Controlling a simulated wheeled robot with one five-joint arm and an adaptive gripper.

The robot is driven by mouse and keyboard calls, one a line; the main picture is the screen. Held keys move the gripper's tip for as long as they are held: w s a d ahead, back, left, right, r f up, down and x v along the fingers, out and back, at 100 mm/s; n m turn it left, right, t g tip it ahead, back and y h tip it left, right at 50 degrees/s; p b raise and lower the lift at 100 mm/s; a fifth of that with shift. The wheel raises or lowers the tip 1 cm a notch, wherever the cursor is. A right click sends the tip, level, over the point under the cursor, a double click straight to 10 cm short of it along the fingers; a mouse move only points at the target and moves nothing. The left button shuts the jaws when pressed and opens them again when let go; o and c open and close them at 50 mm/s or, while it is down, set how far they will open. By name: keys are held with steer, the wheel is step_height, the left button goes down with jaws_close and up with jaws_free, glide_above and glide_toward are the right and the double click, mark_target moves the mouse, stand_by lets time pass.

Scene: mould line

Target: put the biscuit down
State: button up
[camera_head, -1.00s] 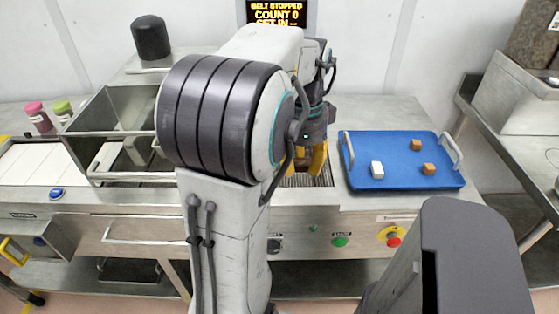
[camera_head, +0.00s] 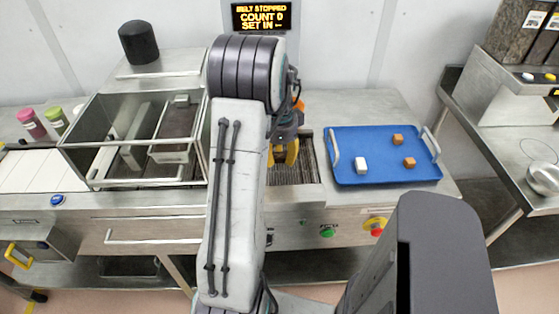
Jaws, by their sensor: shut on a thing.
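My gripper (camera_head: 286,153), with yellow fingers, hangs over the dark slatted belt strip (camera_head: 292,173), left of the blue tray. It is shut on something. The fingers and my arm hide most of what it holds, so I cannot clearly see the biscuit or tell whether it touches the slats. Two small brown blocks, one at the back (camera_head: 397,139) and one in front (camera_head: 409,162), lie on the blue tray (camera_head: 385,176) with a white block (camera_head: 361,164).
A steel-framed open bin (camera_head: 100,184) stands left of my arm, with a black cylinder (camera_head: 139,42) behind. Green (camera_head: 328,232) and red (camera_head: 377,232) buttons are on the front panel. Bare steel surrounds the tray.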

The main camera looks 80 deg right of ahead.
mark_target(280, 158)
steer(key=shift+a+f+p, duration=0.1)
steer(key=shift+f+p, duration=0.2)
steer(key=shift+p, duration=0.05)
steer(key=shift+f, duration=1.2)
steer(key=shift+f+b, duration=0.15)
steer(key=shift+b, duration=0.15)
steer(key=o, duration=0.7)
steer(key=shift+o, duration=0.2)
step_height(280, 158, up, 7)
steer(key=shift+r, duration=0.2)
steer(key=shift+s+a+r+b, duration=0.1)
steer(key=shift+r+b, duration=1.25)
steer(key=shift+r, duration=1.15)
